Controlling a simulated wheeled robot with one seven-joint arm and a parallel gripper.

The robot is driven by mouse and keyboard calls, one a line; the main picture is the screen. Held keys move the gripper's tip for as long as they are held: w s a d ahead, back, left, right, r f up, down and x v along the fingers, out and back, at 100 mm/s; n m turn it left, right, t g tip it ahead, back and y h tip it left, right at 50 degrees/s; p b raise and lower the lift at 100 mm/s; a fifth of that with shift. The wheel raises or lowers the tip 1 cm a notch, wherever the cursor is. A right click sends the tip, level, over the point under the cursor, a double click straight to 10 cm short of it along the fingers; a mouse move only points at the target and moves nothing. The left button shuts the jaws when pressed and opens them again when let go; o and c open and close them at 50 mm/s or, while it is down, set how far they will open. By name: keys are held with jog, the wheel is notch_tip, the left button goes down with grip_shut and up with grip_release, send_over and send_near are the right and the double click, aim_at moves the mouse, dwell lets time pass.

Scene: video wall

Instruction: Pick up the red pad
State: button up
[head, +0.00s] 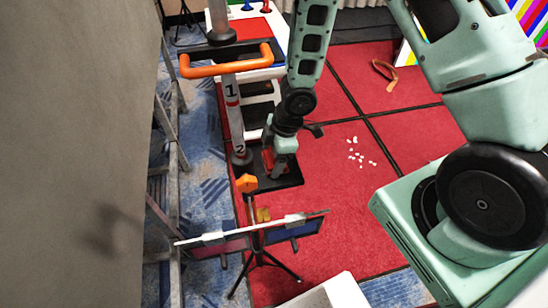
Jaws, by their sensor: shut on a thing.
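My gripper (274,168) points down in the middle of the head view, just right of the foot of the numbered pole. It is shut on a small red piece, the red pad (267,159), which shows only as a sliver beside the fingers. The fingers and wrist hide most of it. The pad is over a dark, flat base (290,180); I cannot tell whether it touches it.
A pole with an orange handle (228,68) stands close left of my gripper. In front are an orange knob (246,183) and a thin board on a tripod (290,228). White pieces (356,152) and a brown curved thing (385,72) lie on the otherwise open red floor.

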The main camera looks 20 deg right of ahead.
notch_tip(320, 180, up, 10)
jog(key=p, duration=0.3)
jog(key=shift+o, duration=0.5)
